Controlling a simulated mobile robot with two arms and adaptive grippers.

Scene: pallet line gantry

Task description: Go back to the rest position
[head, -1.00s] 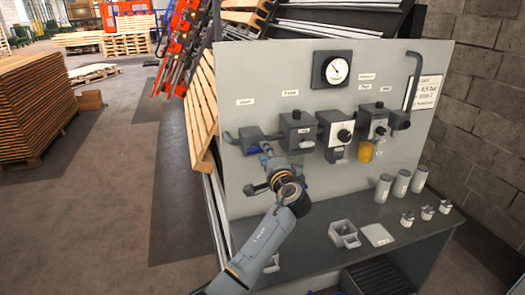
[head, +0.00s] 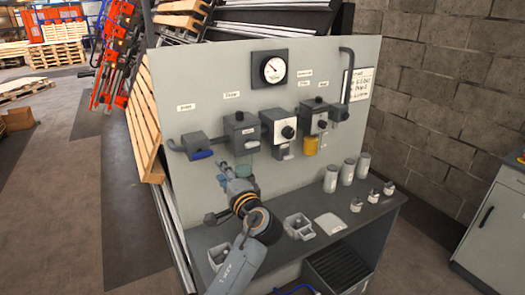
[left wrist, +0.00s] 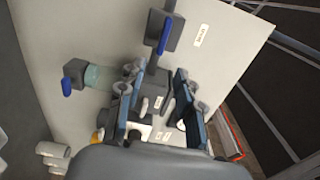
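My left gripper (head: 228,174) is in front of the grey panel (head: 225,75), below the row of grey units. In the left wrist view the gripper (left wrist: 158,88) has its two blue-grey fingers apart, with nothing held between them. The leftmost unit (head: 196,143) and its blue lever are clear of the gripper; the lever (left wrist: 164,35) also shows in the left wrist view. A second blue lever (left wrist: 67,86) sits beside a greenish clear bowl (left wrist: 97,77). My right gripper is in neither view.
A dark bench (head: 345,236) below the panel holds an open grey box (head: 298,226), a pale plate (head: 330,223), three grey cylinders and small fittings. A pressure gauge (head: 273,69) is on the panel. A grey cabinet (head: 490,225) stands at right, with clear floor between.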

